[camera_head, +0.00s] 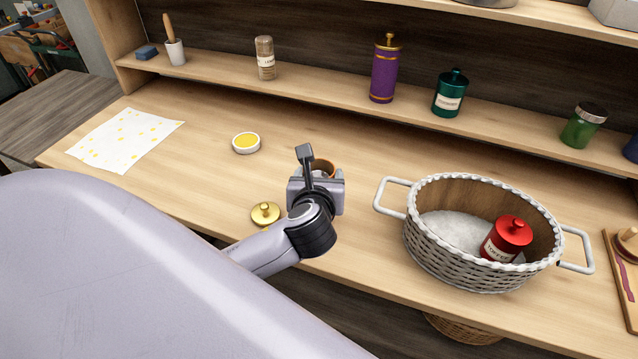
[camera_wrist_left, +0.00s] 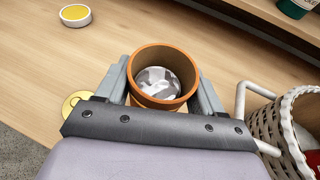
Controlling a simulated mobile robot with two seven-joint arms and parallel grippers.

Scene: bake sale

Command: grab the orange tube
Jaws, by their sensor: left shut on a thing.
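The orange tube (camera_wrist_left: 158,98) is an open-topped orange cylinder with grey and white patterned material inside. In the left wrist view it stands between the two fingers of my left gripper (camera_wrist_left: 163,92), which is shut on it. In the head view only part of the tube's rim (camera_head: 324,165) shows behind my left gripper (camera_head: 318,175); the rest is hidden. It is over the wooden counter; I cannot tell whether it touches it. My right gripper is not in view.
A gold lid (camera_head: 265,213) lies on the counter left of my gripper. A white wicker basket (camera_head: 455,250) holding a red canister (camera_head: 507,239) stands to the right. A small yellow-filled dish (camera_head: 246,143) and a spotted sheet (camera_head: 122,140) are left. Jars line the shelf behind.

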